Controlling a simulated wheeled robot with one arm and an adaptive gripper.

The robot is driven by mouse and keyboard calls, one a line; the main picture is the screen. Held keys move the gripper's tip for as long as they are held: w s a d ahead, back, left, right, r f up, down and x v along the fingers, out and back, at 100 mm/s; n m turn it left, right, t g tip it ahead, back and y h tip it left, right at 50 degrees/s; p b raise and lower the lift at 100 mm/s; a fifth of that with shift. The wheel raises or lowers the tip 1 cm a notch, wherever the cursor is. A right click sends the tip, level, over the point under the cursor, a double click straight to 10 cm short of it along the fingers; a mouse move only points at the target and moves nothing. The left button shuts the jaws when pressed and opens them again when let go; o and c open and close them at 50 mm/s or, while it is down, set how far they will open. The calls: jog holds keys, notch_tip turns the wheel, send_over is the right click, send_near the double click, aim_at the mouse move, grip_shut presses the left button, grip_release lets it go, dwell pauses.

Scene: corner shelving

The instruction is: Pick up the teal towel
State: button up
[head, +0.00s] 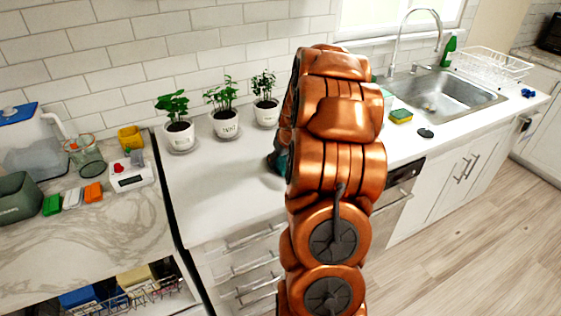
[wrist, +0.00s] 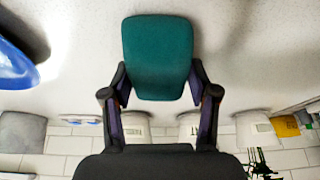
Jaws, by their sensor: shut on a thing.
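The teal towel (wrist: 157,50) is a rounded, block-like piece in the upper middle of the wrist view. My gripper (wrist: 160,86) is shut on it, with one dark finger on each side of its near end. In the head view only a small teal patch of the towel (head: 283,161) shows at the left edge of my copper arm, above the white counter (head: 215,200). The arm hides the rest of the towel and most of my gripper there. I cannot tell whether the towel touches the counter.
Three potted plants (head: 226,123) stand along the tiled wall. A sink (head: 440,95) and a sponge (head: 401,116) are to the right. A marble surface with a scale (head: 131,173) is at the left. A blue object (wrist: 15,68) is at the wrist view's left edge.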

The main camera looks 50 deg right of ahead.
aim_at(283, 159)
jog(key=shift+r+b, duration=0.95)
jog(key=shift+r, duration=0.65)
jog(key=shift+s+r, duration=0.1)
jog(key=shift+s, duration=0.25)
jog(key=s+a+r+b, duration=0.1)
jog(key=s+b, duration=0.4)
jog(key=s, duration=1)
jog(key=shift+s+a+r, duration=0.15)
jog(key=shift+a+r, duration=0.05)
jog(key=shift+r, duration=0.05)
